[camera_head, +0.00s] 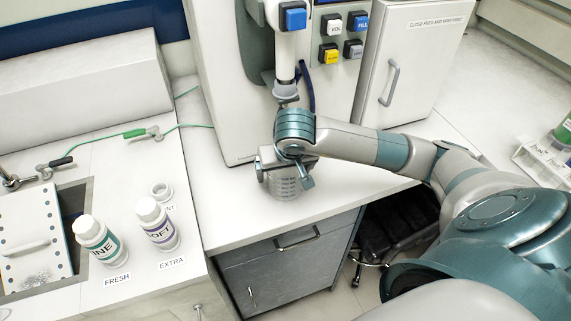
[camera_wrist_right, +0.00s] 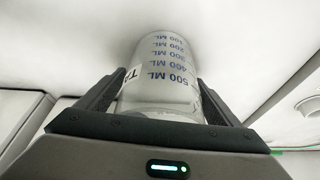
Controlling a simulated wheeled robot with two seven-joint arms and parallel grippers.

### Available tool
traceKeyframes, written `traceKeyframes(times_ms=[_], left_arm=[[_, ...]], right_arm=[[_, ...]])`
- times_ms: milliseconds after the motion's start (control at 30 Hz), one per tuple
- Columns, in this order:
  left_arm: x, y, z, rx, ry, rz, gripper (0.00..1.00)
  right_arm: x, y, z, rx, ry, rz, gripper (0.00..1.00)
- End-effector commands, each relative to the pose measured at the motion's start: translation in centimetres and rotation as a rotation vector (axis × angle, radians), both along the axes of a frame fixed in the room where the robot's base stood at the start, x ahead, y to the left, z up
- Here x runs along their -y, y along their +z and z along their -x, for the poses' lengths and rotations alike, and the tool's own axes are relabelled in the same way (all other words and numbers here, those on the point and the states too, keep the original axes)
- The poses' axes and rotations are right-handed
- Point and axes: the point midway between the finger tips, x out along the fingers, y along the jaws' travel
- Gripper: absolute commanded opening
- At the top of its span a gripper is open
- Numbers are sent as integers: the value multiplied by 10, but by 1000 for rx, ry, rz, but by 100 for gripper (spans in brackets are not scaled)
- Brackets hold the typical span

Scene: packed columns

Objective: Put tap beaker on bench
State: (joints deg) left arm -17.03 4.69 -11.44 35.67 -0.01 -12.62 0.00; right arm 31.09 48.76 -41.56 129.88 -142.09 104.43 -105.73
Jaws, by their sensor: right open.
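The tap beaker (camera_head: 286,189) is a clear cylinder that appears to stand upright on the white bench (camera_head: 240,225), below and in front of the dispenser's tap (camera_head: 286,88). In the right wrist view the beaker (camera_wrist_right: 165,85) shows blue marks from 100 to 500 ML and part of a dark-lettered label. My right gripper (camera_wrist_right: 160,105) is open, with one finger on each side of the beaker. In the head view my right gripper (camera_head: 283,160) is at the beaker's upper part and hides some of it. My left gripper is out of view.
The dispenser (camera_head: 225,90) with coloured buttons stands behind the beaker. A white cabinet (camera_head: 415,60) is to its right. Two labelled bottles (camera_head: 98,240) (camera_head: 156,223) stand on the left counter. The bench's front edge is close to the beaker, above a grey drawer (camera_head: 285,250).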

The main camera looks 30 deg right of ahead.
Motion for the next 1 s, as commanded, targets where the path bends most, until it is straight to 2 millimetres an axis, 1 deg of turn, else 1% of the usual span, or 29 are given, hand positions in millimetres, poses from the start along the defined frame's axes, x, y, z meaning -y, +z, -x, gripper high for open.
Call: traceKeyframes(times_ms=[100, 167, 267, 633, 700, 1000], left_arm=[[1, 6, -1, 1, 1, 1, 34], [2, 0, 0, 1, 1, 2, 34], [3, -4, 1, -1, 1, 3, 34], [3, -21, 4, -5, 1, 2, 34], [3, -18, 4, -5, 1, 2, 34], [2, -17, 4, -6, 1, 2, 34]], right_arm=[[0, 4, 0, -1, 0, 0, 86], [-1, 6, 1, 2, 0, 0, 86], [-2, 17, 5, 4, 2, 0, 86], [-10, 69, 25, 7, 3, 1, 86], [-11, 79, 28, 5, 2, 3, 86], [-15, 104, 38, 4, 2, 1, 86]])
